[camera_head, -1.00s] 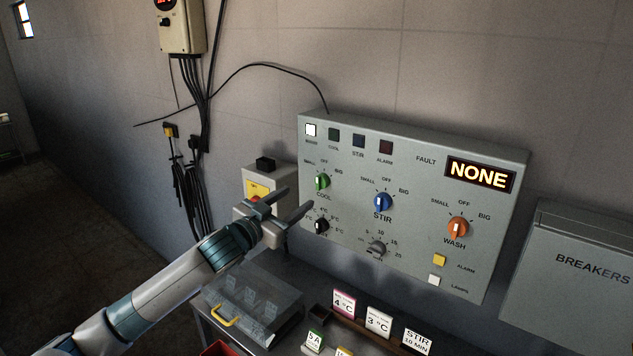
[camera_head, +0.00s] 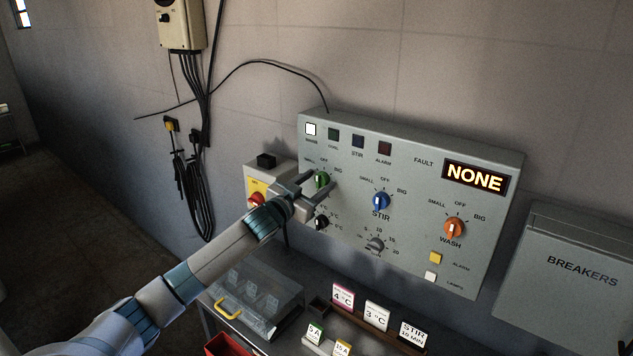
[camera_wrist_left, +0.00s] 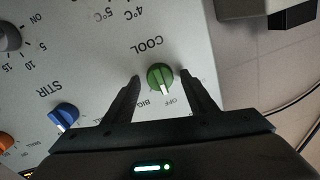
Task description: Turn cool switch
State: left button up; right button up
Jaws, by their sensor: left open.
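The green cool switch (camera_head: 321,179) is a round knob with a pale pointer line, at the upper left of the grey control panel (camera_head: 410,160). In the left wrist view the green knob (camera_wrist_left: 160,77) sits between the two fingertips, its pointer line toward the OFF mark. My left gripper (camera_head: 320,187) is open at the knob, one finger on each side. In the left wrist view the left gripper (camera_wrist_left: 159,75) shows a gap between each finger and the knob. The knob's lower part and its label are partly hidden by the gripper in the head view. My right gripper is not in view.
The blue stir knob (camera_head: 381,201) is to the right of the cool switch, and a black knob (camera_head: 322,222) is just below it. A yellow box with a red switch (camera_head: 257,198) is close on the left. Cards and a clear box (camera_head: 255,300) stand below.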

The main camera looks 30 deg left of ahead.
pick_arm(q)
jog(key=c, duration=1.1)
jog(key=shift+o, duration=0.2)
jog(key=shift+m, duration=0.5)
jog(key=m+b, duration=0.1)
jog(key=m, duration=0.3)
jog(key=shift+f, duration=0.15)
jog(key=m, duration=0.2)
jog(key=m+b, duration=0.1)
jog(key=m, duration=0.2)
jog(key=shift+t+h, duration=0.3)
jog(key=shift+m, duration=0.3)
